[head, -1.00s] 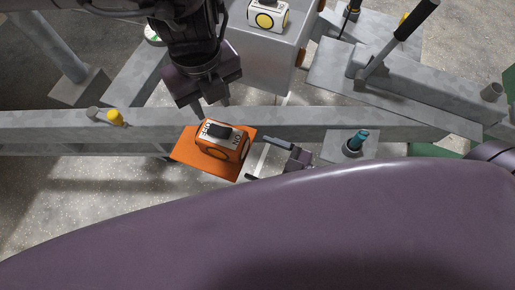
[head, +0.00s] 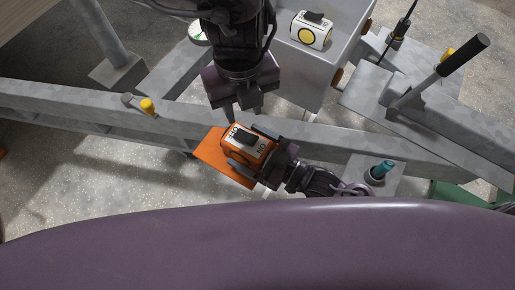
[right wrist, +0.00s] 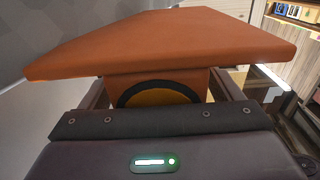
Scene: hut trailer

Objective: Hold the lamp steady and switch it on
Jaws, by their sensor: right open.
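The orange lamp (head: 262,158) sits on an orange plate (head: 212,160) by the grey beam. Its top has a black rocker switch (head: 243,137) between the words OFF and ON; I cannot tell which way it is pressed. My right gripper (head: 253,148) is open, with one finger on each side of the lamp; contact is unclear. In the right wrist view the lamp's round lens (right wrist: 160,95) shows between the fingers, under the orange plate (right wrist: 170,40). My left gripper (head: 238,116) points down just above and behind the lamp, holding nothing visible; its jaw opening is unclear.
The grey beam (head: 330,138) runs across behind the lamp. A white lamp (head: 312,31) with a yellow lens stands on a grey box. A lever with a black grip (head: 463,54) rises at the right. A teal-topped peg (head: 382,169) and yellow knob (head: 147,106) stand nearby.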

